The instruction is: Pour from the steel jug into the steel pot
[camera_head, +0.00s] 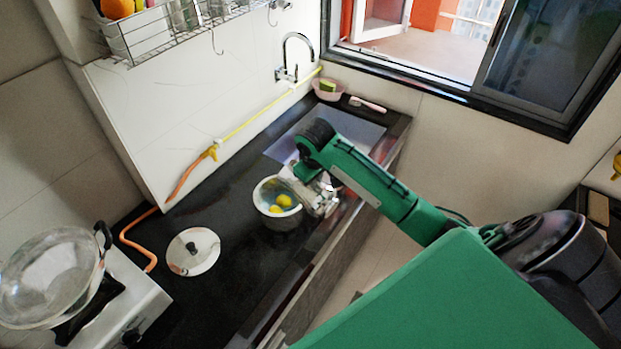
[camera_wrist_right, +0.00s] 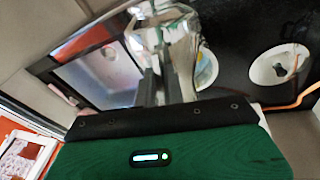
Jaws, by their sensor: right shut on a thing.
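The steel pot (camera_head: 281,223) stands open on the black counter, with yellow round things (camera_head: 281,203) inside. Part of the pot also shows in the right wrist view (camera_wrist_right: 207,70), beside the jug. My right gripper (camera_head: 318,190) is at the pot's right side. It is shut on the shiny steel jug (camera_wrist_right: 181,48), which fills the space past the fingers in the right wrist view. In the head view my arm and gripper hide much of the jug, so its tilt and contents cannot be told. No stream of liquid shows. My left gripper is not in view.
A white round lid (camera_head: 203,262) lies left of the pot. A stove with a large glass-lidded pan (camera_head: 52,277) is at the far left. A sink (camera_head: 360,132) and faucet (camera_head: 298,45) are behind my arm. A pink bowl (camera_head: 328,93) stands near the window.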

